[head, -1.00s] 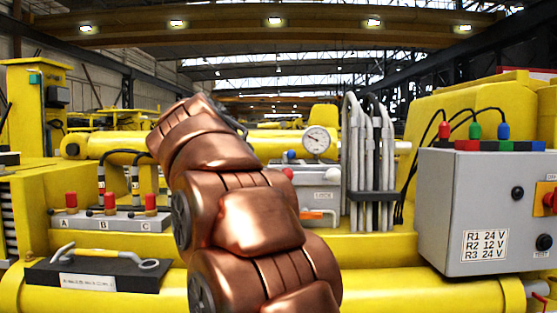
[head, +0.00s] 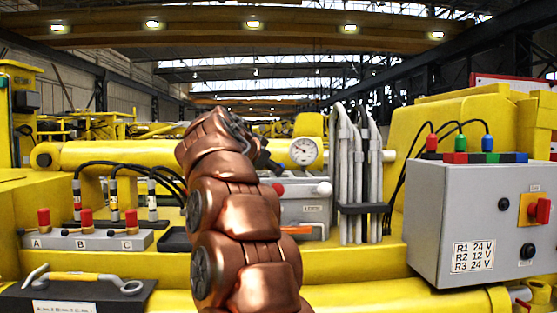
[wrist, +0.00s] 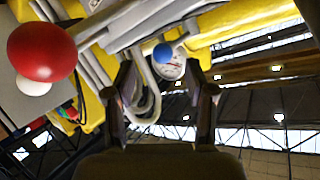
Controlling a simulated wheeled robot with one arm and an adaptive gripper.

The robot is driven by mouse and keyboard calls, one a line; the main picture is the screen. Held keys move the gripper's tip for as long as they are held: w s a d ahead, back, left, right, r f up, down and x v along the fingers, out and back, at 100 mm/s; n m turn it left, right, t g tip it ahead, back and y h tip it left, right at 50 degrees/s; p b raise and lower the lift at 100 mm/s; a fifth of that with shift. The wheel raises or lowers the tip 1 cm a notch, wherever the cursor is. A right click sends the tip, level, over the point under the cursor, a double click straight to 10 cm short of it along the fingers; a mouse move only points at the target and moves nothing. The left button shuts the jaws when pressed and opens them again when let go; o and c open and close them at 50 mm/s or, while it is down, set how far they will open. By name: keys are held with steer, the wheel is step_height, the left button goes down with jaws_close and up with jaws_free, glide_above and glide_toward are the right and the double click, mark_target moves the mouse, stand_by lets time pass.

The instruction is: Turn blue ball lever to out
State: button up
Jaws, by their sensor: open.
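The blue ball (wrist: 162,53) shows in the wrist view between and just beyond my two fingertips, in front of the round gauge. Its lever rod cannot be made out. My gripper (wrist: 165,82) is open, with a finger on each side and nothing held. I cannot tell whether it touches the ball. In the head view my arm and gripper (head: 268,160) cover the place around the blue ball, left of the gauge. The grey valve box (head: 305,207) stands behind my arm, partly hidden.
A red ball (wrist: 42,51) and a white ball (wrist: 33,87) are close to the camera at left in the wrist view. The gauge (head: 303,151) and grey pipes (head: 360,180) stand right of my gripper. A grey control box (head: 470,220) is farther right.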

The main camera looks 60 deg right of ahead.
steer(key=d, duration=0.1)
steer(key=d+p, duration=0.1)
steer(key=d, duration=0.1)
steer(key=w+d+p, duration=0.1)
steer(key=d, duration=0.1)
steer(key=shift+f, duration=0.2)
steer(key=shift+d+f+p, duration=0.3)
steer(key=shift+d+f, duration=0.05)
steer(key=shift+d, duration=0.3)
jaws_close()
